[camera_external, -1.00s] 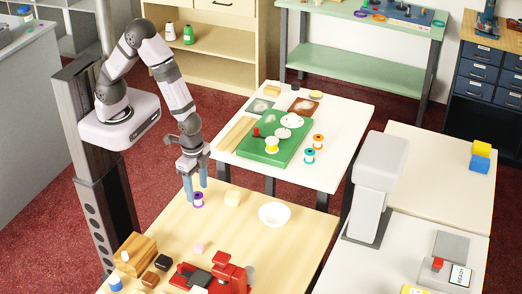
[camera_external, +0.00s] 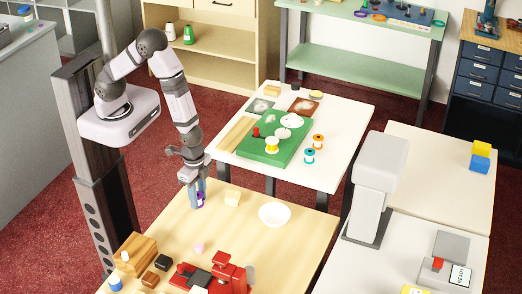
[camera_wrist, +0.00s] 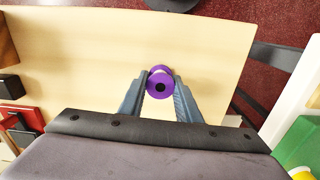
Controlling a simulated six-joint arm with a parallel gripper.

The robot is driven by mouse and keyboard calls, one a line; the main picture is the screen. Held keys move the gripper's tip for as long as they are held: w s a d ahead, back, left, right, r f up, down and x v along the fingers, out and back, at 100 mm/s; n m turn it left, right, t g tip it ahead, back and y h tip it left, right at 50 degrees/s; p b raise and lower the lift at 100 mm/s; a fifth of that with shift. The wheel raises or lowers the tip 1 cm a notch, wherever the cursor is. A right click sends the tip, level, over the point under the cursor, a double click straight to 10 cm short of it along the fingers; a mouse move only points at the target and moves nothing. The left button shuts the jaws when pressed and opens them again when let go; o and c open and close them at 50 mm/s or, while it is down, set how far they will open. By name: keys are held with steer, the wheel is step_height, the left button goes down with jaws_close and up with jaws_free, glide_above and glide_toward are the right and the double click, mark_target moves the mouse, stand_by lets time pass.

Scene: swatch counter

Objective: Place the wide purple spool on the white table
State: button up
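The purple spool (camera_external: 201,202) stands upright on the wooden table, left of its middle; the wrist view shows it from above with a dark centre hole (camera_wrist: 160,74). My gripper (camera_external: 196,199) is lowered around it. In the wrist view, the blue-grey fingers (camera_wrist: 161,84) press against both sides of the spool, so the gripper looks shut on it. The fingers hide part of the spool in the external view. The white table (camera_external: 345,115) stands behind and to the right, with open surface on its right side.
The white table holds a green board (camera_external: 262,153), an orange spool (camera_external: 318,141) and a teal spool (camera_external: 310,156).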

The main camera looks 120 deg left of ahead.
steer(key=shift+r, duration=0.15)
steer(key=shift+c, duration=0.6)
steer(key=shift+r+b, duration=0.95)
steer(key=shift+r, duration=3.9)
steer(key=shift+n, duration=0.4)
steer(key=w+a, duration=0.2)
steer(key=a, duration=0.2)
steer(key=shift+w+r, duration=0.25)
steer(key=shift+w, duration=0.15)
steer(key=shift+w, duration=0.15)
steer(key=w+d+m+b, duration=0.1)
steer(key=w+d+b, duration=0.3)
steer(key=w+d, duration=1.1)
steer(key=shift+d+f+m+b, duration=0.15)
steer(key=shift+d+m+b, duration=0.2)
steer(key=shift+d, duration=1.65)
